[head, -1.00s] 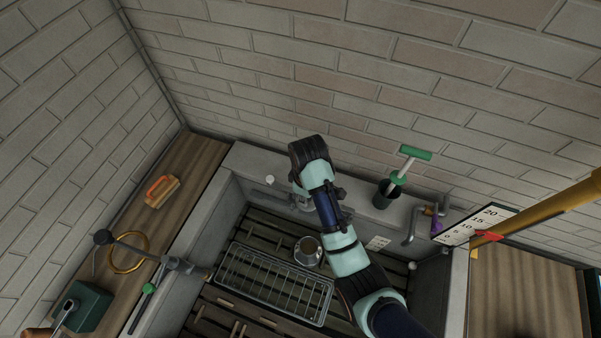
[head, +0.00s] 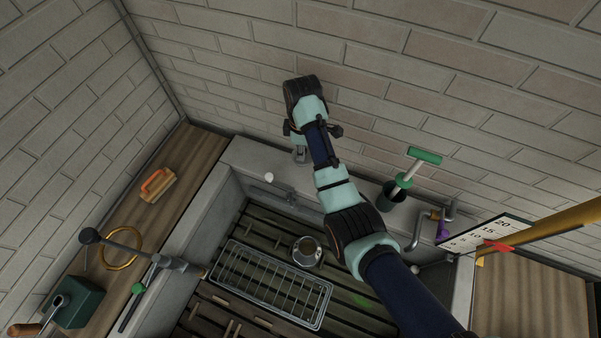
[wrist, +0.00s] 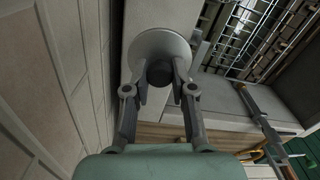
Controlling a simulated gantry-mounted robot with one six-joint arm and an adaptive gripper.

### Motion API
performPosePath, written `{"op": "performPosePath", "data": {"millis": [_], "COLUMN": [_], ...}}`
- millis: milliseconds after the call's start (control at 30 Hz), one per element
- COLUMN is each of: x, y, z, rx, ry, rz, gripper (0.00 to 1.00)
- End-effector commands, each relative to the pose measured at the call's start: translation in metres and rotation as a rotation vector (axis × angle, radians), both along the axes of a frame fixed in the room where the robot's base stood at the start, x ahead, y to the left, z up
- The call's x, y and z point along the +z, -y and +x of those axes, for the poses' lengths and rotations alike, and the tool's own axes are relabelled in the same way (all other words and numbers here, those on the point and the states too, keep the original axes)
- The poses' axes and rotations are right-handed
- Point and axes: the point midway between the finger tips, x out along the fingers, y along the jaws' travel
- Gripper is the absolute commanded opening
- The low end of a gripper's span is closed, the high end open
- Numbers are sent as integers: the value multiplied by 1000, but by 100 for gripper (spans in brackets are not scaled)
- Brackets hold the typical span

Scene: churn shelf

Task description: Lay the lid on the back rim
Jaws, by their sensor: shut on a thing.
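My gripper (wrist: 160,82) is shut on the dark knob (wrist: 160,73) of a round grey lid (wrist: 160,43) in the wrist view. The lid is beyond the fingertips, above the pale back rim (wrist: 133,20). Whether it touches the rim cannot be told. In the head view my gripper (head: 300,154) is over the back rim (head: 243,157), close to the brick wall, and the lid cannot be made out. An open metal churn (head: 307,251) stands on the slats in the basin.
A wire rack (head: 270,284) lies beside the churn. A dark cup with a green-handled brush (head: 424,155) stands on the rim to the right. The brick wall (head: 240,80) rises close behind.

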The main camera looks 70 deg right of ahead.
Motion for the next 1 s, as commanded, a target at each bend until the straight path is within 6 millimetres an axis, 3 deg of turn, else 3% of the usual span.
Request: {"op": "performPosePath", "data": {"millis": [100, 200, 433, 633, 1000], "x": [-33, -50, -61, -96, -102], "y": [-1, 0, 0, 0, 0], "z": [-1, 0, 0, 0, 0], "rx": [0, 0, 0, 0, 0], "ry": [-3, -1, 0, -1, 0], "rz": [2, 1, 0, 2, -1], "gripper": [0, 0, 0, 0, 0]}}
